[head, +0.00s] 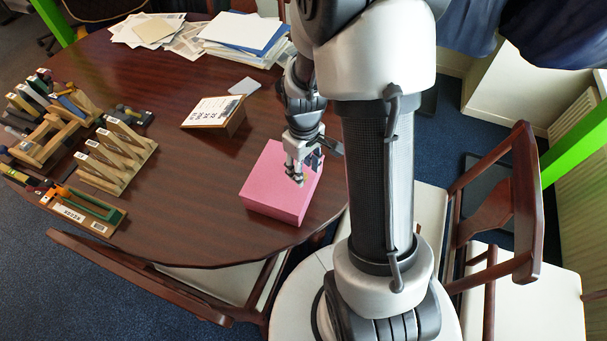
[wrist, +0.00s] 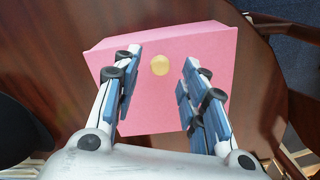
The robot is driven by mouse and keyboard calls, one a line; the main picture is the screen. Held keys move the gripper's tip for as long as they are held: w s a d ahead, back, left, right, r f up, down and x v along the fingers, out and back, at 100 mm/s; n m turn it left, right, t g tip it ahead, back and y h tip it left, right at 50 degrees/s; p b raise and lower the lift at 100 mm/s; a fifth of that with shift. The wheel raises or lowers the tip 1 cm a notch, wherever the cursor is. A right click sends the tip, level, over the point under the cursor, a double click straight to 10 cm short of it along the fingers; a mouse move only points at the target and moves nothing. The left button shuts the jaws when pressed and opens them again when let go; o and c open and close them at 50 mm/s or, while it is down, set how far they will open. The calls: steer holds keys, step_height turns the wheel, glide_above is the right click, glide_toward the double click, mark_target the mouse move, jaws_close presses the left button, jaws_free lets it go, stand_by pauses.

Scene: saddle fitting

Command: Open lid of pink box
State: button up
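The pink box (head: 278,187) sits near the front right edge of the round wooden table. Its lid looks closed. In the wrist view the pink box (wrist: 205,50) fills the middle, with a round yellowish spot (wrist: 160,65) on the face toward me. My gripper (head: 302,165) is over the box in the head view. In the wrist view my gripper (wrist: 157,72) is open, its two fingers apart on either side of the spot with nothing between them. I cannot tell whether the fingertips touch the box.
A small box with a printed label (head: 215,113) lies left of the pink box. Wooden racks with tools (head: 115,158) stand at the table's left. Paper stacks (head: 243,35) lie at the back. Wooden chairs (head: 510,200) stand close around the table (head: 180,215). Bare tabletop lies left of the pink box.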

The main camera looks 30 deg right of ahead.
steer(key=shift+f, duration=1)
jaws_close()
